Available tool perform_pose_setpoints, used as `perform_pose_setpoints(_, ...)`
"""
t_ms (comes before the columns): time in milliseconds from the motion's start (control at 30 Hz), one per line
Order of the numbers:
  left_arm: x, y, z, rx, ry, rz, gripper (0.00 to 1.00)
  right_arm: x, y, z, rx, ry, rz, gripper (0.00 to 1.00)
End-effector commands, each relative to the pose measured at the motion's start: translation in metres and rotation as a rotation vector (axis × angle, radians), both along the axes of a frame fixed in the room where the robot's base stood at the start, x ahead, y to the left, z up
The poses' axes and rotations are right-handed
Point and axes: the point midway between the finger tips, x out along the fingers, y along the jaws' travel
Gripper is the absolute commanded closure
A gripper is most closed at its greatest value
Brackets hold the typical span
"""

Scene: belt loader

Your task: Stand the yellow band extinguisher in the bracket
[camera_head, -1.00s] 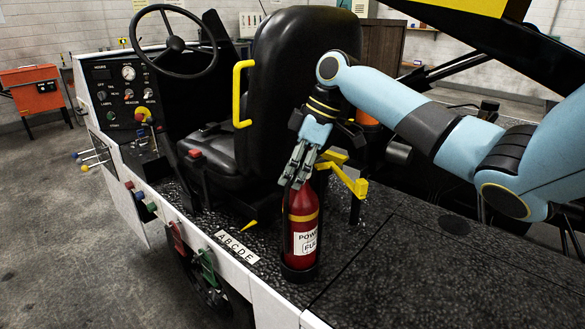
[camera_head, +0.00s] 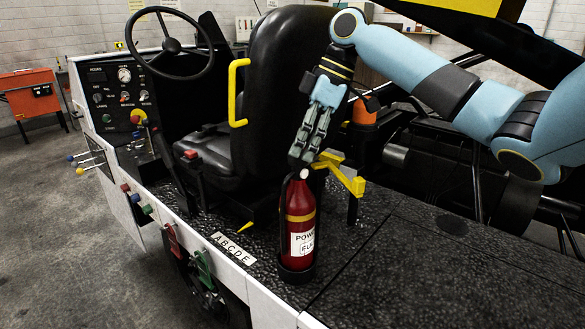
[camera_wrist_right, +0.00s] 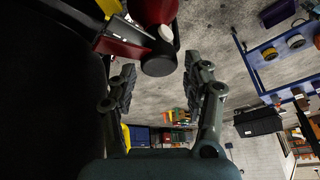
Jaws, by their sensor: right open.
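The red extinguisher with a yellow band (camera_head: 301,217) stands upright on the black deck beside the seat, its foot inside a low black ring bracket (camera_head: 297,275). A white label faces the camera. My right gripper (camera_head: 301,160) is open just above the extinguisher's top, fingers pointing down, and looks clear of it. In the right wrist view, the open fingers (camera_wrist_right: 160,70) are empty, with the extinguisher's dark head and red body (camera_wrist_right: 152,10) beyond their tips. My left gripper is not in view.
A yellow arm-like part (camera_head: 343,175) is close behind the extinguisher. The black seat (camera_head: 285,85) with a yellow handle (camera_head: 237,92) is to the left. An A-to-E label strip (camera_head: 233,247) and levers (camera_head: 203,268) line the near edge. The deck (camera_head: 400,265) at right is clear.

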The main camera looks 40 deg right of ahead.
Motion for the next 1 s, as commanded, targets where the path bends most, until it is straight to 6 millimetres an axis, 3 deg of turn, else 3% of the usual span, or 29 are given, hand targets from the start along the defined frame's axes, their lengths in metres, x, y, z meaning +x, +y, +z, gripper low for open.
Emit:
perform_pose_setpoints(100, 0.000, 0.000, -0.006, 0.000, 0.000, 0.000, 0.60, -0.005, -0.009, 0.021, -0.004, -0.002, -0.001, 0.50)
perform_pose_setpoints(300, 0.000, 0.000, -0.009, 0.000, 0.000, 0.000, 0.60, -0.010, -0.016, 0.043, -0.001, -0.001, 0.000, 0.50)
perform_pose_setpoints(1000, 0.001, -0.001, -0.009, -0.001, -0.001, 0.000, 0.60, -0.011, -0.017, 0.047, 0.001, 0.000, 0.000, 0.50)
